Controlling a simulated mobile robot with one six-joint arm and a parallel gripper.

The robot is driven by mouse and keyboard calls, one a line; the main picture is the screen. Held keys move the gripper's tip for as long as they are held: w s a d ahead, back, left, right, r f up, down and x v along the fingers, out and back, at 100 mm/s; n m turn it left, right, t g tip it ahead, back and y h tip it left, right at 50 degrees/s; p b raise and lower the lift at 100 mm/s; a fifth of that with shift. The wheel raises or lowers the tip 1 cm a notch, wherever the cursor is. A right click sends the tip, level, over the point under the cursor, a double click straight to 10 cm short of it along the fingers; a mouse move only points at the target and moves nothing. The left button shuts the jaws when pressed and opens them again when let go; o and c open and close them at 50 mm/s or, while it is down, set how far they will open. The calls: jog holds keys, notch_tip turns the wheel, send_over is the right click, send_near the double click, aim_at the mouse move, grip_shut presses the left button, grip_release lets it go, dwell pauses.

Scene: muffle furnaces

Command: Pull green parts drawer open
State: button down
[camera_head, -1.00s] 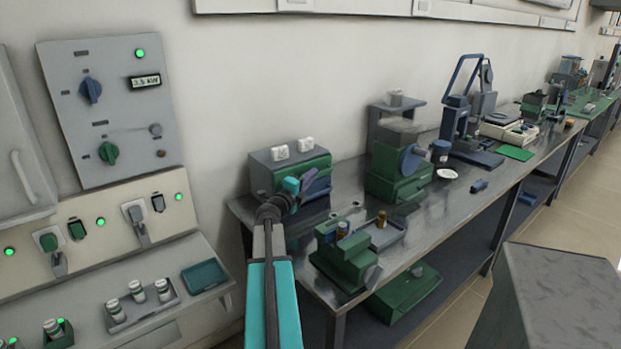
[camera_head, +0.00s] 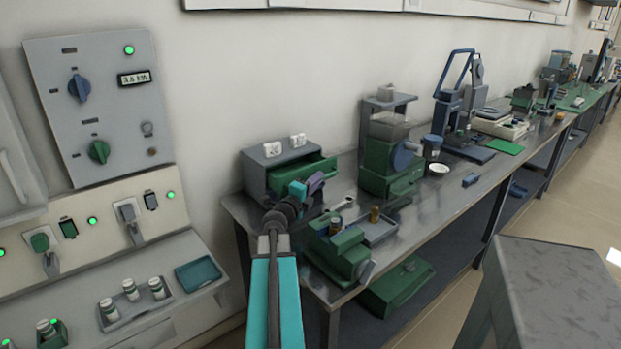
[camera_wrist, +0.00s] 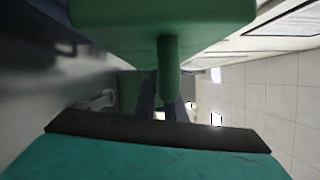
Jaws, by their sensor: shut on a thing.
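The green parts drawer (camera_head: 312,168) belongs to a grey-topped cabinet (camera_head: 262,155) on the metal bench. It stands partly out of the cabinet, and some of its inside shows from above. My gripper (camera_head: 318,183) is at the front of the drawer, shut on its handle. In the wrist view the green drawer front (camera_wrist: 110,12) fills the top, and the green handle (camera_wrist: 168,68) juts down from it toward my gripper. The fingertips are dark and partly hidden there, so their exact contact is unclear.
A small green machine (camera_head: 340,255) and a grey tray (camera_head: 378,230) stand on the bench in front of the cabinet. A larger green machine (camera_head: 385,160) stands to the right. A grey block (camera_head: 550,290) fills the lower right.

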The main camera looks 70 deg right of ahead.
jog(key=shift+s+a, duration=0.2)
jog(key=shift+s, duration=0.1)
jog(key=c, duration=1.8)
grip_release()
jog(key=p+v, duration=0.1)
jog(key=v, duration=0.5)
jog(key=shift+p, duration=0.4)
jog(key=p, duration=0.3)
jog(key=shift+w+a, duration=0.1)
jog(key=shift+a, duration=0.3)
